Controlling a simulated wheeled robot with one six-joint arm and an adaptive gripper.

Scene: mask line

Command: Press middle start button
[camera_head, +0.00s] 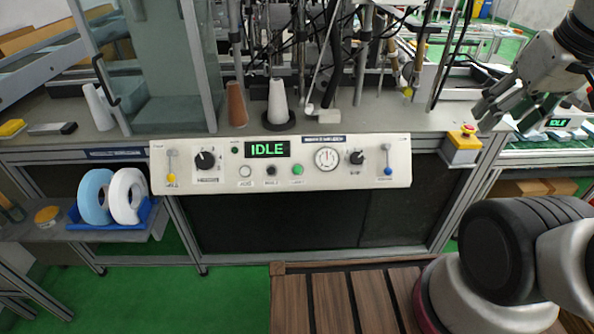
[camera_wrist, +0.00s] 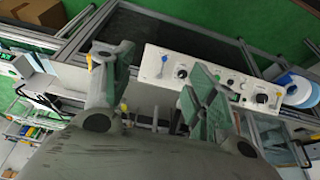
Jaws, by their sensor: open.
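A white control panel (camera_head: 225,180) with a green IDLE display (camera_head: 268,149) is fixed to the front of the workbench. Below the display sit a white button (camera_head: 245,171), a black button (camera_head: 271,170) and a green button (camera_head: 298,170); their labels are too small to read surely. My gripper (camera_head: 484,112) is open and empty at the upper right, to the right of the panel and apart from it. In the wrist view the open fingers (camera_wrist: 160,62) stand before the tilted panel (camera_wrist: 172,56), and the right finger hides part of it.
A yellow box with a red emergency button (camera_head: 468,130) sits on the bench edge near my gripper. Another IDLE panel (camera_head: 558,123) stands farther right. Blue and white rolls (camera_head: 127,196) lie at the left in a blue tray (camera_head: 158,215). The space before the panel is clear.

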